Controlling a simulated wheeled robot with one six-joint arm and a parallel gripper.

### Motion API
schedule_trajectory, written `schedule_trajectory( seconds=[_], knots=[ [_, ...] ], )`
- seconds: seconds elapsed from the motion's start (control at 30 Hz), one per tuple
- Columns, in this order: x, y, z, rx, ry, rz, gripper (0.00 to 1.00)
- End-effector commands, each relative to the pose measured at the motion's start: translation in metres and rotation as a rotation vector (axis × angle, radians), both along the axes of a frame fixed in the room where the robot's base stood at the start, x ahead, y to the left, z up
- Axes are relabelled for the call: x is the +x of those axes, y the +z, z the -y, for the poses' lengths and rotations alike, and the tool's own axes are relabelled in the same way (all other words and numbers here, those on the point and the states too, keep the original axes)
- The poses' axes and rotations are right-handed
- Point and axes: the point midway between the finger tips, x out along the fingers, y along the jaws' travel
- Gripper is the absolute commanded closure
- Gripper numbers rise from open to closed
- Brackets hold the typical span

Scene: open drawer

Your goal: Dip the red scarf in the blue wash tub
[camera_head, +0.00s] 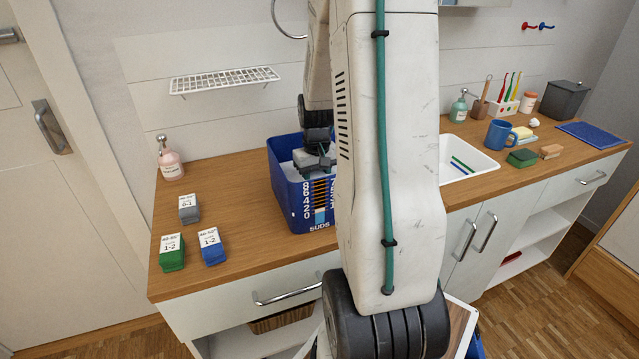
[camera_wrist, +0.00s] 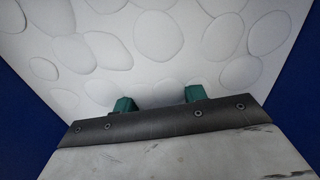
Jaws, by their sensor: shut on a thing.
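The blue wash tub (camera_head: 290,200) stands on the wooden counter, marked with a white number scale and "SUDS" on its front. My gripper (camera_head: 318,165) is down inside the tub, partly hidden by my arm. In the wrist view, white suds (camera_wrist: 150,45) fill the space between the tub's blue walls (camera_wrist: 302,75). The green fingers of my gripper (camera_wrist: 159,100) reach into the suds, a little apart. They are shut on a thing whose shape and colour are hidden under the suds. I cannot make out a red scarf in either view.
Grey (camera_head: 188,208), green (camera_head: 172,252) and blue (camera_head: 212,246) tagged bundles lie left of the tub. A pink pump bottle (camera_head: 169,160) stands behind them. A white sink (camera_head: 468,160) and a blue mug (camera_head: 499,135) are to the right. A wire rack (camera_head: 224,79) hangs above.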

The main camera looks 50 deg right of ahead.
Motion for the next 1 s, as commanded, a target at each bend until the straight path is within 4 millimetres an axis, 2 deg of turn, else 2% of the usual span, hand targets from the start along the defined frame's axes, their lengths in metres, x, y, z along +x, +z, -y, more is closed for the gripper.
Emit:
schedule_trajectory(
  seconds=[0.37,1.0],
  knots=[
    [0.002,0.000,0.000,0.000,-0.001,0.000,0.81],
    [-0.009,0.000,0.002,0.000,-0.001,0.000,0.81]
  ],
)
